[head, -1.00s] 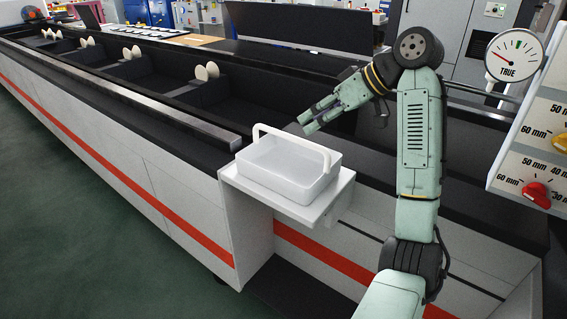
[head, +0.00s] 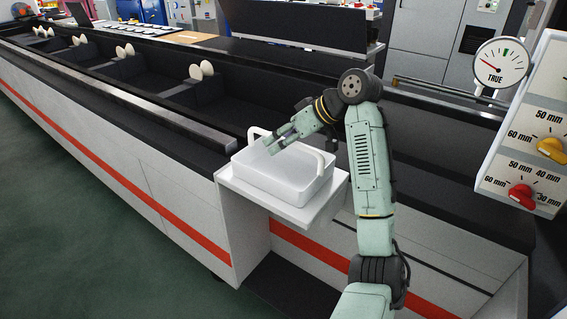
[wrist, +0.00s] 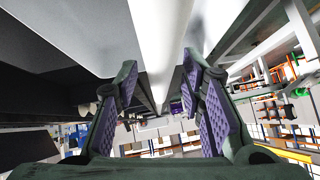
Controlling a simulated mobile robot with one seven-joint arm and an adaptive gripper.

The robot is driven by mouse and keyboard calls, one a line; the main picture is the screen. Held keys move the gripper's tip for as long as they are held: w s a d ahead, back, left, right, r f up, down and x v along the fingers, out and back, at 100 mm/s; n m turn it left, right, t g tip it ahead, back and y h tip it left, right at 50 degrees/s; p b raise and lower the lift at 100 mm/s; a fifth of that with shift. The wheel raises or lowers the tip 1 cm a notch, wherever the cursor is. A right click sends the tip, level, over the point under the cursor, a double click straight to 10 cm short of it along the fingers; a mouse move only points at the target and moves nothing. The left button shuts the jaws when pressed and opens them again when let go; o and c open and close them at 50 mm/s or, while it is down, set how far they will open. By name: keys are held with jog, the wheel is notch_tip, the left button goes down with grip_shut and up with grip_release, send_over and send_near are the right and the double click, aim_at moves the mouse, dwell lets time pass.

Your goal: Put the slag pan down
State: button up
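The slag pan, a white rectangular tub (head: 280,188) with an arched white handle (head: 326,163), sits level on a white shelf. My gripper (head: 270,146) is over the pan at its far side, by the handle, and covers part of the handle in the head view. In the wrist view my gripper (wrist: 160,65) is open, with purple-padded fingers apart. A white bar (wrist: 160,35), which looks like the handle, runs in the gap between them, with space on both sides. I cannot tell how deep the bar lies between the fingers.
The white shelf (head: 298,216) juts from the side of a long black-topped trough (head: 120,95) with paired cream discs (head: 201,71).

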jog(key=shift+c, duration=0.2)
grip_shut()
dwell(0.8)
